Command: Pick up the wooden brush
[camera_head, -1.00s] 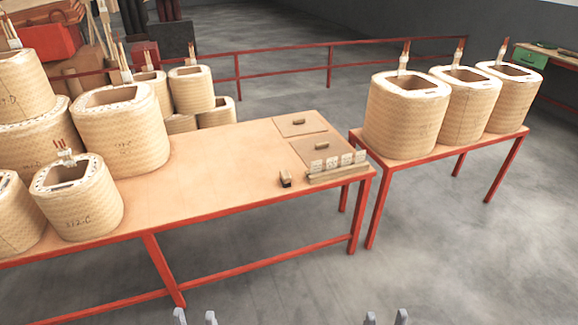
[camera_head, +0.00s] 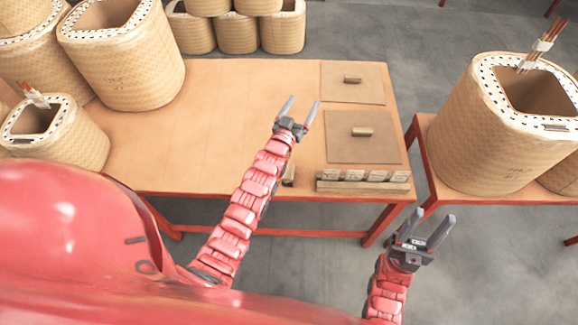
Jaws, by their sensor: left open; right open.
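A small wooden brush (camera_head: 289,174) appears to lie near the front edge of the wooden table (camera_head: 215,110). My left arm partly hides it on its left side. My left gripper (camera_head: 302,102) is open and empty, reaching past the brush over the middle of the table. My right gripper (camera_head: 433,214) is open and empty, in front of the table at the right, apart from the brush.
Two flat brown panels with wooden handles, one farther (camera_head: 353,92) and one nearer (camera_head: 350,150), lie on the table's right. A wooden rack with pale tags (camera_head: 362,186) sits at the front edge.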

